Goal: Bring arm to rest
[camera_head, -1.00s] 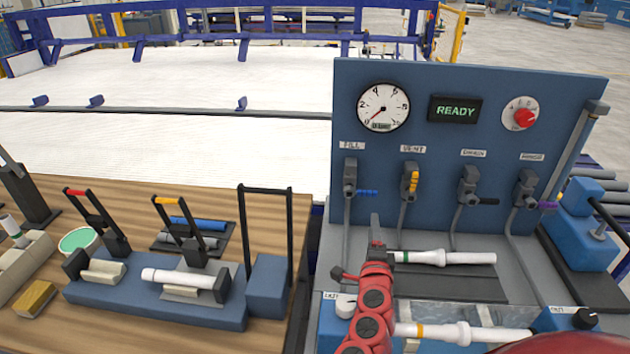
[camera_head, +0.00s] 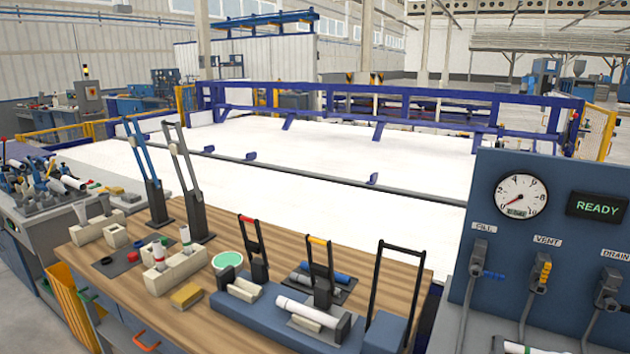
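Neither of my grippers shows in the head view now, and no arm of mine is in the picture. The wooden workbench (camera_head: 120,240) fills the lower middle. On it a blue clamp fixture (camera_head: 250,318) holds a white pipe (camera_head: 306,311) lying level. The blue test panel (camera_head: 480,195) stands at the right, with a gauge (camera_head: 521,196) and a display reading READY (camera_head: 597,206). Only one end of a white pipe with a green band (camera_head: 515,346) shows at the bottom right edge; the rest is cut off.
Tall levers (camera_head: 191,180) rise from the bench's back left, with cream blocks (camera_head: 175,270) in front. A yellow block (camera_head: 186,295) and a green-topped round tin (camera_head: 227,260) lie nearby. A cluttered grey bench (camera_head: 30,228) stands at the left. A white railed bed (camera_head: 330,150) lies behind.

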